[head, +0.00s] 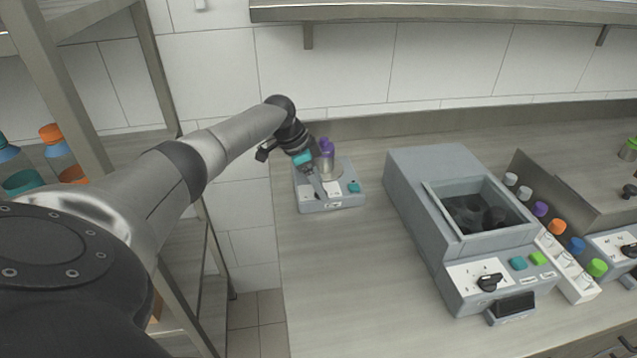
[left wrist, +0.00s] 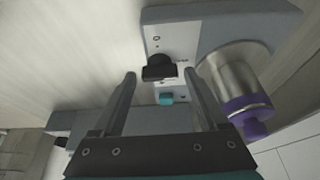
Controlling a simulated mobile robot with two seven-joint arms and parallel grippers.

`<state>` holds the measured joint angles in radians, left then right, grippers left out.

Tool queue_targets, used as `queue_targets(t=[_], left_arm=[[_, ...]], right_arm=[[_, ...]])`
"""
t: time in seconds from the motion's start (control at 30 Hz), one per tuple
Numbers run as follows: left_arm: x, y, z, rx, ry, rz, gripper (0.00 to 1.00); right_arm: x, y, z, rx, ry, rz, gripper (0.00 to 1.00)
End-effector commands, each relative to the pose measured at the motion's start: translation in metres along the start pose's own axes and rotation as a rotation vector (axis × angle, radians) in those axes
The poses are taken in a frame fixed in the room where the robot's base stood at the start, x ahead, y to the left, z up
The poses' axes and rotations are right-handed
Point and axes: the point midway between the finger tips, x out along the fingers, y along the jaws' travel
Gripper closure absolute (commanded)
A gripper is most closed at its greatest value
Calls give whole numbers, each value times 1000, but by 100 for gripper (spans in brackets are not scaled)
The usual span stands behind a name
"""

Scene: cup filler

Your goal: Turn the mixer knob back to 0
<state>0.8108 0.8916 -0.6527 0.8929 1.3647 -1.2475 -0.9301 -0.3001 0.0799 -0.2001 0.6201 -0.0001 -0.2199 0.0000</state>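The mixer is a small grey unit (head: 347,203) at the left end of the counter in the head view. It has a white panel and a teal button (head: 354,187). In the left wrist view the black mixer knob (left wrist: 160,68) sits on the white panel (left wrist: 180,40). My left gripper (head: 318,188) is at the panel, with its two fingers (left wrist: 159,76) apart on either side of the knob. Whether they touch it is unclear. The knob's setting is not readable. My right gripper is not in view.
The metal cup (left wrist: 235,72) is close beside my right-hand finger in the left wrist view. A larger grey machine (head: 430,185) with its own black knob (head: 489,282) stands to the right. A rack with several coloured caps (head: 565,262) is beyond. Counter between them is clear.

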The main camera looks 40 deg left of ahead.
Motion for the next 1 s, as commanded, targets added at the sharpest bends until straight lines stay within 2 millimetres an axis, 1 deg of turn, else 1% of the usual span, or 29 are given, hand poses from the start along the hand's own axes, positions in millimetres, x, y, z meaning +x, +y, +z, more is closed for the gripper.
queue_targets(t=[0.03, 0.07, 0.63, 0.87, 1.0], left_arm=[[0, 0, 0, 0, 0, 0, 31], [0, 0, 0, 0, 0, 0, 34], [0, 0, 0, 0, 0, 0, 98], [-1, 0, 0, -15, -1, -5, 98], [-3, 1, -1, -58, -1, -21, 98]], right_arm=[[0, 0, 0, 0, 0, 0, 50], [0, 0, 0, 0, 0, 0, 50], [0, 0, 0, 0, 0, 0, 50], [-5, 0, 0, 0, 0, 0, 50], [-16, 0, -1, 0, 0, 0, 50]])
